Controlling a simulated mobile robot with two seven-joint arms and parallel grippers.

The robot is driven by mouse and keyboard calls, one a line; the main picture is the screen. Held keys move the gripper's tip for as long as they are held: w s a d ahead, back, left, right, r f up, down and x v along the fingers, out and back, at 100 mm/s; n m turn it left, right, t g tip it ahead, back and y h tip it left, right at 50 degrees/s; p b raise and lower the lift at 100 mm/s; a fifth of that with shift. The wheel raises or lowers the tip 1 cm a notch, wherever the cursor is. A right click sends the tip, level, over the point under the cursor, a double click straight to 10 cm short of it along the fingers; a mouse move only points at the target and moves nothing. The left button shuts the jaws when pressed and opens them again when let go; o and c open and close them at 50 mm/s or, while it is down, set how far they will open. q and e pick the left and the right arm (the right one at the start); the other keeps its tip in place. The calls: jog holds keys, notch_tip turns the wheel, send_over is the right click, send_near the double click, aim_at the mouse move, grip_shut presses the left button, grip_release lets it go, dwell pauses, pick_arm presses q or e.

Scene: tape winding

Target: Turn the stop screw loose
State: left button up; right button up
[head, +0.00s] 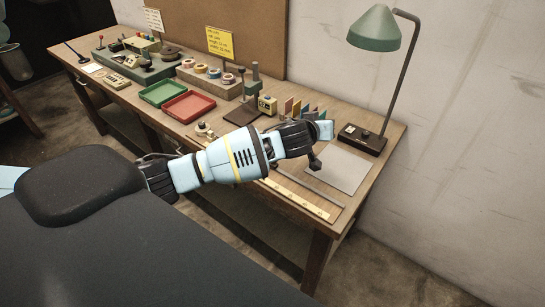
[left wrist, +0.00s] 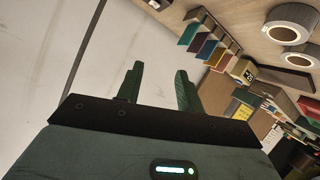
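I cannot make out the stop screw in either view. A dark-based stand (head: 243,111) with a post is on the bench behind my left arm, and a small piece with a round knob (head: 204,130) lies near the front edge. My left arm reaches over the right part of the bench, hiding some of the bench top. In the left wrist view my left gripper (left wrist: 158,78) has its two dark fingers apart, with nothing between them and a pale surface beyond. My right gripper is in neither view.
A green lamp (head: 375,30) stands at the back right. A pale sheet (head: 342,170) and a long ruler (head: 300,198) lie near the front right. Red (head: 188,107) and green (head: 163,92) trays, tape rolls (head: 214,73) and coloured cards (head: 297,106) fill the bench behind.

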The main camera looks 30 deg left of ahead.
pick_arm(q)
jog(key=s+a+f+n+g+y, duration=0.2)
jog(key=s+a+n+g, duration=0.1)
jog(key=a+g, duration=0.1)
jog(key=n+g+y+p, duration=0.1)
jog(key=n+g, duration=0.2)
jog(key=g, duration=0.4)
send_near(274, 166)
jog(key=shift+w+a+r+x, duration=0.1)
jog(key=shift+w+a+x, duration=0.05)
jog(key=shift+x, duration=0.95)
jog(key=shift+w+a+r+x, duration=0.1)
jog(key=shift+w+a+x, duration=0.1)
jog(key=shift+x, duration=0.85)
jog(key=shift+w+a+r+x, duration=0.1)
jog(key=shift+a+x, duration=0.05)
jog(key=shift+x, duration=0.95)
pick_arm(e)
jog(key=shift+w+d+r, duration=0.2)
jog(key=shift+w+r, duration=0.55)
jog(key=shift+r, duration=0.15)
pick_arm(q)
grip_shut()
